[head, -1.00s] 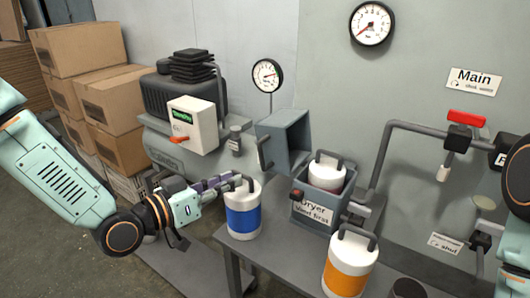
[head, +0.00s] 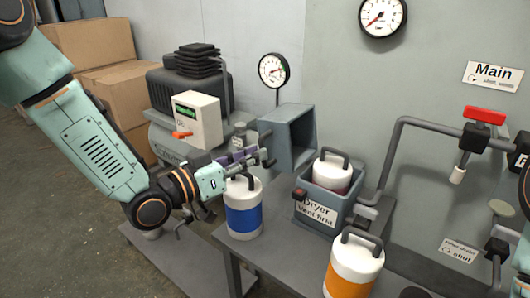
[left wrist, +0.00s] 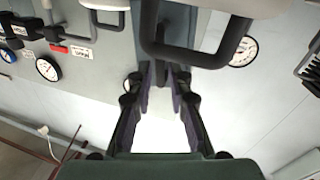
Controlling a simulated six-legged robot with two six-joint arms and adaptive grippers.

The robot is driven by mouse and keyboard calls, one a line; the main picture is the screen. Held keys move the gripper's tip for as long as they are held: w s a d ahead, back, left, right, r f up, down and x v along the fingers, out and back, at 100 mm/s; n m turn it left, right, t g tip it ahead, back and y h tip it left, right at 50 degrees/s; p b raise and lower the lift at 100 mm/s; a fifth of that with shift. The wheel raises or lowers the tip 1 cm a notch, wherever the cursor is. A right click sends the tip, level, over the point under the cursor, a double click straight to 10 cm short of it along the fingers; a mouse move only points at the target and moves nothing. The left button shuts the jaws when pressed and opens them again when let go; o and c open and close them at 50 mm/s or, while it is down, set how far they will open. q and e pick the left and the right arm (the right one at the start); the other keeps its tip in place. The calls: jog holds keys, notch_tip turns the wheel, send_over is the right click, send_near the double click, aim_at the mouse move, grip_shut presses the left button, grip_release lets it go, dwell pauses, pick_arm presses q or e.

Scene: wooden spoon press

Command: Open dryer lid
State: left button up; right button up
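The dryer (head: 318,205) is a blue-grey box labelled "Dryer Vent first" on the bench, with a white-topped canister (head: 331,170) inside. Its hollow lid (head: 290,138) stands raised at the back left, so the box top is uncovered. My left gripper (head: 266,151) is at the lid's left side, by its dark handle bar. In the left wrist view the left gripper (left wrist: 160,76) has its fingers apart, with a narrow grey part showing between the tips. Contact with the lid handle cannot be told. My right gripper is out of view.
A blue-banded canister (head: 243,215) stands just below my left gripper. An orange-banded canister (head: 352,270) stands at the bench front. A compressor (head: 180,85) is behind the left arm. Pipes and a red-handled valve (head: 484,116) are at right.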

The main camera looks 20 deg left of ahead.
aim_at(263, 163)
pick_arm(q)
jog(key=shift+w+d, duration=0.25)
jog(key=shift+w, duration=0.15)
jog(key=shift+b+x, duration=0.4)
jog(key=shift+x, duration=0.95)
jog(key=shift+s+a+r, duration=0.15)
jog(key=shift+s, duration=0.1)
jog(key=shift+w, duration=0.2)
grip_shut()
